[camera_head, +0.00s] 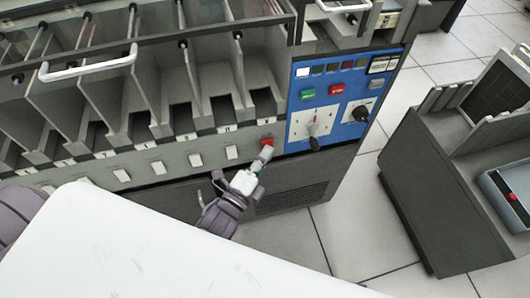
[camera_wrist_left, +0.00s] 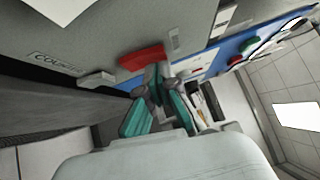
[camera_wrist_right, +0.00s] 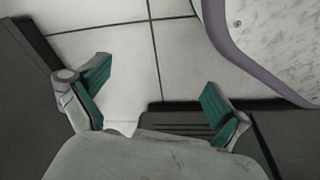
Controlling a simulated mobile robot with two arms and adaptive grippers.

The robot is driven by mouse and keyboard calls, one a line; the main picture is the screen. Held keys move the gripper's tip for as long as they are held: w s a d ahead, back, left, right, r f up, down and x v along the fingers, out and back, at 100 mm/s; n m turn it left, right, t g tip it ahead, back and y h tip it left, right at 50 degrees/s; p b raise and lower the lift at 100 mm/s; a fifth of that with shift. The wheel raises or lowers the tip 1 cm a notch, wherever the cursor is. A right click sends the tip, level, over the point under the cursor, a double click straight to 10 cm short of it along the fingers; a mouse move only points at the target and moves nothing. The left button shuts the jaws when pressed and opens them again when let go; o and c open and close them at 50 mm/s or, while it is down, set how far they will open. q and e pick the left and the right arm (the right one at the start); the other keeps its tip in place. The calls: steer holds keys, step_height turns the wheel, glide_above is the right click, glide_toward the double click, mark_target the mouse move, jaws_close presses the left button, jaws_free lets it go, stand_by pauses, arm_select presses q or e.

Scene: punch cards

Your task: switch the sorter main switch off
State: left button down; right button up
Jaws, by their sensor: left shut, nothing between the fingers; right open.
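A red switch (camera_head: 267,142) sits on the grey front of the sorter (camera_head: 180,152), at the right end of a row of white paddles. It also shows as a red block in the left wrist view (camera_wrist_left: 143,56). My left gripper (camera_head: 264,155) is shut and empty, its fingertips right at the lower edge of the red switch. In the left wrist view its tips (camera_wrist_left: 158,76) are close under the red block; I cannot tell whether they touch. My right gripper (camera_wrist_right: 157,98) is open and empty above the floor, out of the head view.
A blue control panel (camera_head: 352,92) with green and red buttons, a white dial plate (camera_head: 311,124) and black knobs lies right of the switch. Sorting pockets (camera_head: 215,85) stand above. A dark grey machine (camera_head: 425,190) stands at the right, with tiled floor (camera_head: 345,220) between.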

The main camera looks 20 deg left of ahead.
arm_select(q)
steer(key=shift+w+a, duration=0.1)
stand_by(0.3)
steer(key=shift+w+a+r+p, duration=0.15)
steer(key=shift+r+p, duration=0.15)
steer(key=shift+p, duration=0.6)
steer(key=shift+f, duration=0.2)
arm_select(e)
steer(key=s+f, duration=0.3)
steer(key=shift+s+d+f, duration=0.2)
steer(key=shift+f, duration=0.1)
steer(key=shift+s, duration=0.1)
